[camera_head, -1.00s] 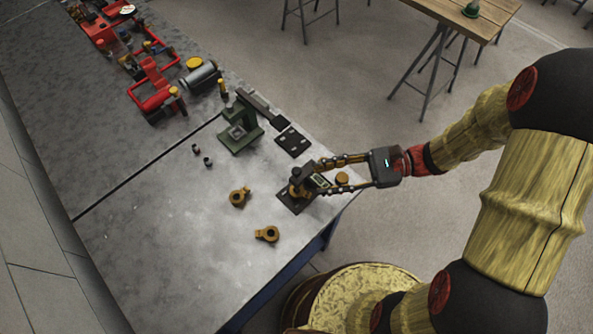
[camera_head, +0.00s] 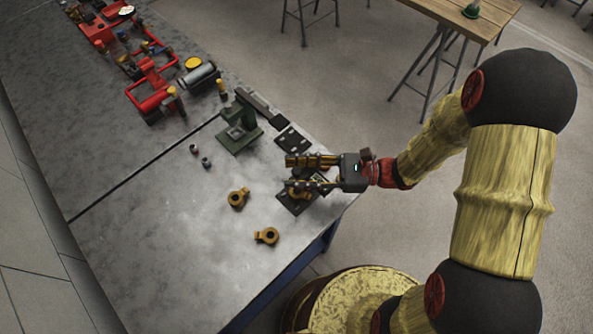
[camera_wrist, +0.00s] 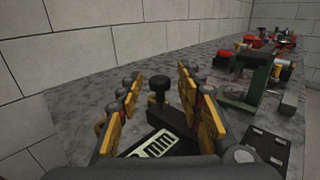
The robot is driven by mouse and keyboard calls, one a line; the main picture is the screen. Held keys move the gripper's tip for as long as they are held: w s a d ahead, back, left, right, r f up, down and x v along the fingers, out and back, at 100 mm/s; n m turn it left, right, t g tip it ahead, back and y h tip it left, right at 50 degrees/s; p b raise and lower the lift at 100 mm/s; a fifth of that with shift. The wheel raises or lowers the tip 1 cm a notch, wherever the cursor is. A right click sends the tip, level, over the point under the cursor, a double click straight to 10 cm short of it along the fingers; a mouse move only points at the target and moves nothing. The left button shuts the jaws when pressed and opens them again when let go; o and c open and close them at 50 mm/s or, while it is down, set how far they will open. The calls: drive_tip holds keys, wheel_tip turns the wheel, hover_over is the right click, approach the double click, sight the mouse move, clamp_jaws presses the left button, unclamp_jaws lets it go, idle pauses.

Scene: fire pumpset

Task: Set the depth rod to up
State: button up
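The depth gauge with its dark flat base (camera_head: 297,205) stands near the bench's right front corner, partly hidden under my gripper. In the wrist view its display (camera_wrist: 155,145) shows "mm" lettering, and a black round-topped knob (camera_wrist: 159,92) stands upright behind it. I cannot tell for certain which part is the depth rod. My gripper (camera_head: 289,172) is over the gauge with its yellow-and-black fingers apart. In the wrist view the knob appears between the open fingers (camera_wrist: 158,82), with a visible gap on each side and no clear contact.
A green stand (camera_head: 240,131) and a dark plate (camera_head: 292,141) sit behind the gauge. Two orange-brown ring parts, one nearer (camera_head: 267,236) and one farther (camera_head: 238,198), lie to its left. Red equipment (camera_head: 152,92) stands at the far left. The bench's front left is clear.

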drive_tip(key=shift+c, duration=1.2)
clamp_jaws()
